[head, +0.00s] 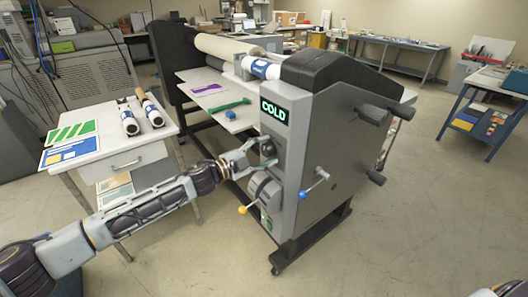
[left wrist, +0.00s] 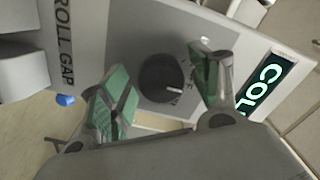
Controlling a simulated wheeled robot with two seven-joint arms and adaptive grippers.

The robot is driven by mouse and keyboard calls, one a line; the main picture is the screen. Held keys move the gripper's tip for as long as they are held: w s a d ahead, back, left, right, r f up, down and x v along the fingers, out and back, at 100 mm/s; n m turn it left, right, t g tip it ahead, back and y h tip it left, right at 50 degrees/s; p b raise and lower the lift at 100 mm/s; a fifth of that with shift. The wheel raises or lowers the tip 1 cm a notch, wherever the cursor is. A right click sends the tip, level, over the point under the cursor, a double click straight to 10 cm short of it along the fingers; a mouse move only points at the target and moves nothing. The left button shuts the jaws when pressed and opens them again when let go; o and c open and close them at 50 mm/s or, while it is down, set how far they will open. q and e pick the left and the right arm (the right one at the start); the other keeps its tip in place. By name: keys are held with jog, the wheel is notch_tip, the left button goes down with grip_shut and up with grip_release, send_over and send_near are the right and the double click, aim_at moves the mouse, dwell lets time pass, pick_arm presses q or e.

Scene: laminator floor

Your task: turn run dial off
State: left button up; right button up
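The laminator (head: 335,150) stands in the middle of the head view, with a lit green COLD display (head: 274,111) on its end panel. A black round dial (head: 267,147) sits just below the display. In the left wrist view the dial (left wrist: 163,78) has a white pointer mark toward the lower right; the lettering around it is too blurred to read. My left gripper (head: 258,154) is at the panel beside the dial. In the left wrist view my left gripper (left wrist: 166,86) is open, its green-padded fingers spread on both sides of the dial, apart from it.
Below the dial are a grey rounded control (head: 265,190), a yellow-knobbed lever (head: 243,210) and a blue-knobbed lever (head: 322,173). A ROLL GAP label (left wrist: 65,45) shows in the wrist view. A side table (head: 110,145) with rolls stands left.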

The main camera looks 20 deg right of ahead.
pick_arm(q)
jog(key=v, duration=1.2)
dwell(0.8)
dwell(0.6)
